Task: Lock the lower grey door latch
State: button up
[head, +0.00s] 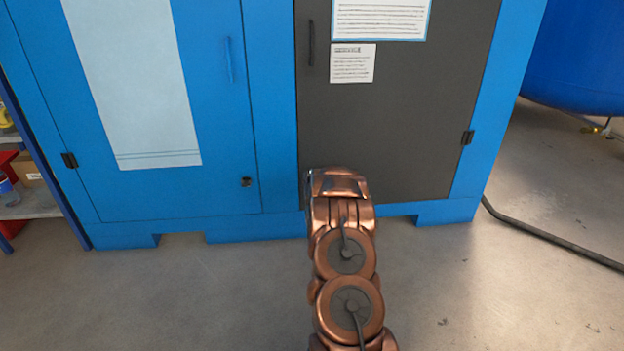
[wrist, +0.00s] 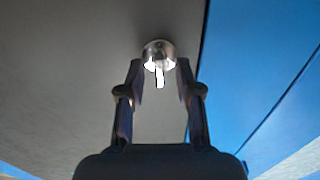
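The grey door (head: 408,120) is flat against the blue cabinet front in the head view. Its lower latch (wrist: 159,53) shows in the wrist view as a round metal knob with a bright narrow tab (wrist: 160,77) standing out from it. My gripper (wrist: 160,68) is open, with one finger on each side of the tab and visible gaps between. I cannot tell how close the fingertips are to the door surface. In the head view my arm hides the gripper and this latch.
A shelf (head: 30,203) stands at the far left. A blue tank (head: 580,55) and a dark hose (head: 555,238) are at the right. The floor in front is largely clear.

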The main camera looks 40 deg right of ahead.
jog(key=shift+c, duration=0.4)
grip_shut()
jog(key=shift+r+p, duration=0.1)
jog(key=shift+p, duration=0.35)
jog(key=m+p, duration=0.1)
jog(key=m, duration=0.5)
jog(key=m+p, duration=0.1)
jog(key=m, duration=0.5)
jog(key=m+p, duration=0.1)
jog(key=m, duration=0.4)
jog(key=shift+s+d+f+m+p, duration=0.2)
jog(key=shift+f+m+p, duration=0.1)
jog(key=shift+m+p, duration=0.1)
